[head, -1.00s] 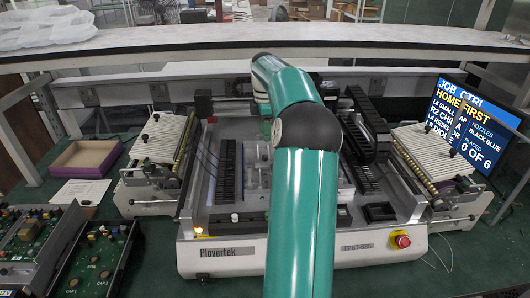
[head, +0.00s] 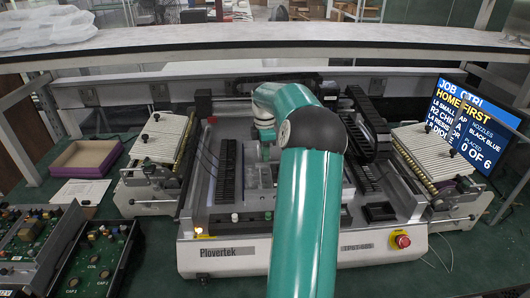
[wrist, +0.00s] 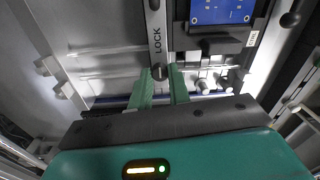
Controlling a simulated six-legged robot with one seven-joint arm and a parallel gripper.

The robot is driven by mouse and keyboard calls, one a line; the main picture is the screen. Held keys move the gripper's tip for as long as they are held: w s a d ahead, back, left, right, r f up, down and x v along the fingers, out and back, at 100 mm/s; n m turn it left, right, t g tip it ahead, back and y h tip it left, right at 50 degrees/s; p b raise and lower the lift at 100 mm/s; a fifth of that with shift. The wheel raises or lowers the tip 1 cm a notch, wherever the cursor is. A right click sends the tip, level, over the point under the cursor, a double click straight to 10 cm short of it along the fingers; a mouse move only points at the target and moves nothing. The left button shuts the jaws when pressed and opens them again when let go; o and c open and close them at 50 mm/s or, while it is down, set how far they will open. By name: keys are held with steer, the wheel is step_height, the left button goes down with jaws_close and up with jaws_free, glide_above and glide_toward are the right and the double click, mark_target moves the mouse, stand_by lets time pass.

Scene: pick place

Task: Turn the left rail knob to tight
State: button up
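In the wrist view, a small dark round knob (wrist: 159,72) sits on a light rail (wrist: 156,18) just below the word LOCK. My gripper (wrist: 160,80) has its two green fingers apart, one on each side of this knob. The fingertips are level with the knob, with what looks like a narrow gap; I cannot tell whether either touches it. The knob's pointer or setting is too small to read. In the head view, my arm covers the middle of the Plovertek machine (head: 228,250), and the fingers and knob cannot be made out.
A blue circuit board (wrist: 222,11) lies beside the rail, with a dark clamp block (wrist: 207,44) below it. Feeder banks (head: 160,137) and (head: 432,150) flank the machine. A red stop button (head: 402,241) is at its front right. A monitor (head: 470,125) stands at right.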

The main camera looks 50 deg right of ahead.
jaws_close()
steer(key=m, duration=1.1)
steer(key=shift+m, duration=0.3)
steer(key=m, duration=0.6)
steer(key=shift+t, duration=0.3)
steer(key=m, duration=0.6)
steer(key=shift+s, duration=0.1)
